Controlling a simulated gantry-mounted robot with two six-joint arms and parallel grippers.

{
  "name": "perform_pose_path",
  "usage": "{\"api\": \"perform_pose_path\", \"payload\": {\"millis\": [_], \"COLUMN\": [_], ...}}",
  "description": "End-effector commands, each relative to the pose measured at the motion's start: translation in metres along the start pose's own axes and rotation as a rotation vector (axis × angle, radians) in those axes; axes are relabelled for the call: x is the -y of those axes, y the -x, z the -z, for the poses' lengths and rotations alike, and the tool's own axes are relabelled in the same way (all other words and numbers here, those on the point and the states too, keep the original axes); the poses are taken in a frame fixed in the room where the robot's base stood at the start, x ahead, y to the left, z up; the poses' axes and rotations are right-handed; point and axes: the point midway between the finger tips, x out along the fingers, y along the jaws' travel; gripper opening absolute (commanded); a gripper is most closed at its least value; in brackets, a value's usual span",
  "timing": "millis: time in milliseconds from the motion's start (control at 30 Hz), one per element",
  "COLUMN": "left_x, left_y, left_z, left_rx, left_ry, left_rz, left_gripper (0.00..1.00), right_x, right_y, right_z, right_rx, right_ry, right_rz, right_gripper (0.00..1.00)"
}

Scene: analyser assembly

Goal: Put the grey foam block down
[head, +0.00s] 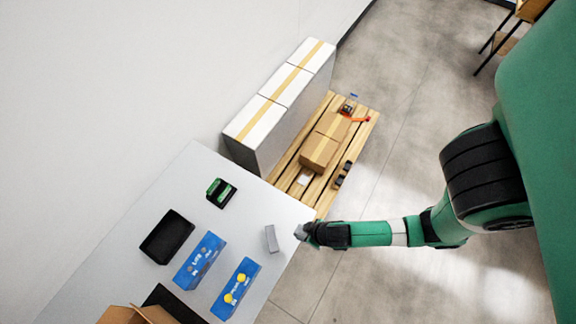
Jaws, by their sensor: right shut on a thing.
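My right gripper (303,233) reaches in from the right to the table's right edge. It is shut on a small light grey piece, the grey foam block (299,231), at the tip of the arm. The block is small in the picture and partly hidden by the jaws. I cannot tell whether it touches the table. A separate grey upright piece (271,239) is on the table just left of the gripper, with a narrow gap between them. My left gripper is not in view.
The light grey table (165,205) holds a black tray (167,237), a green-and-black device (221,192), a blue box (199,260) and a blue box with yellow knobs (236,288). A wooden pallet (364,125) with cartons stands behind. Bare table lies left of the grey piece.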

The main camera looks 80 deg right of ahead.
Motion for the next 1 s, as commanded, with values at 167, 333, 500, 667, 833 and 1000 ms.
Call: {"api": "perform_pose_path", "payload": {"millis": [167, 333, 500, 667, 833, 1000], "left_x": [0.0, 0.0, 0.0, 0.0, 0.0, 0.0], "left_y": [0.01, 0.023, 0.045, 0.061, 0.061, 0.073], "left_z": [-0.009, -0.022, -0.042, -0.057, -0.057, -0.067], "left_rx": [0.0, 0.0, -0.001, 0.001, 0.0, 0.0], "left_ry": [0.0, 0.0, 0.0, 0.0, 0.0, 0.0], "left_rz": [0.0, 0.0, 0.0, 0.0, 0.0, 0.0], "left_gripper": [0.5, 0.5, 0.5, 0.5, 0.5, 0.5], "right_x": [-0.007, -0.026, -0.043, -0.052, -0.054, -0.057], "right_y": [-0.017, -0.051, -0.099, -0.127, -0.131, -0.148], "right_z": [0.011, 0.041, 0.063, 0.073, 0.077, 0.08], "right_rx": [-0.001, -0.004, -0.002, -0.001, 0.0, -0.001], "right_ry": [-0.012, -0.016, -0.009, -0.004, -0.002, -0.003], "right_rz": [-0.004, -0.005, -0.003, -0.002, -0.001, -0.002], "right_gripper": [0.0, 0.0, 0.0, 0.0, 0.0, 0.0]}}
